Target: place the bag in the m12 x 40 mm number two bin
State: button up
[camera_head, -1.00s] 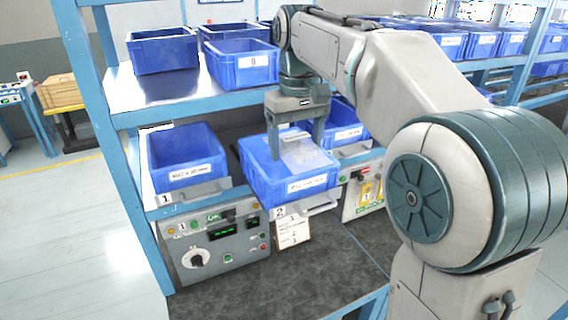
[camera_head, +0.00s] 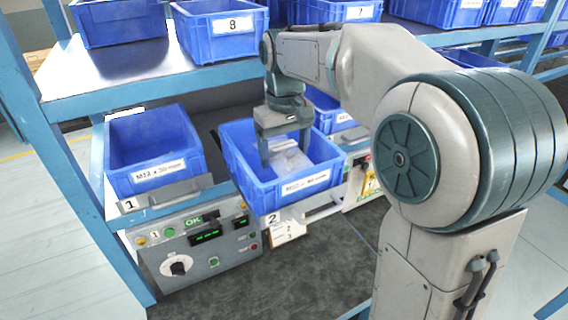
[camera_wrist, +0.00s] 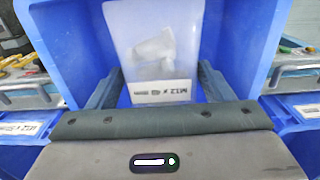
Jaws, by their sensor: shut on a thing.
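The bag (camera_head: 290,161) is clear plastic with pale contents. In the wrist view the bag (camera_wrist: 160,48) carries a white label reading M12 x 40 mm. My gripper (camera_head: 284,149) points down and is shut on the bag, with a finger at each side of it in the wrist view (camera_wrist: 160,88). The number two bin (camera_head: 262,194) is blue, with a white M12 label and a 2 plate below its front. The bag and fingertips are within its walls, low behind the front rim. Whether the bag touches the floor I cannot tell.
The number one bin (camera_head: 150,180), labelled M12, stands to the left and looks empty. Another blue bin (camera_head: 323,112) is behind to the right. A shelf (camera_head: 100,80) with blue bins overhangs the back. A control panel (camera_head: 195,250) with knob and buttons sits below.

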aim_at(285, 146)
jog(key=shift+f, duration=2)
jog(key=shift+f, duration=0.1)
jog(key=o, duration=1.4)
jog(key=shift+f, duration=0.1)
notch_tip(285, 146, up, 12)
jog(key=shift+r, duration=0.2)
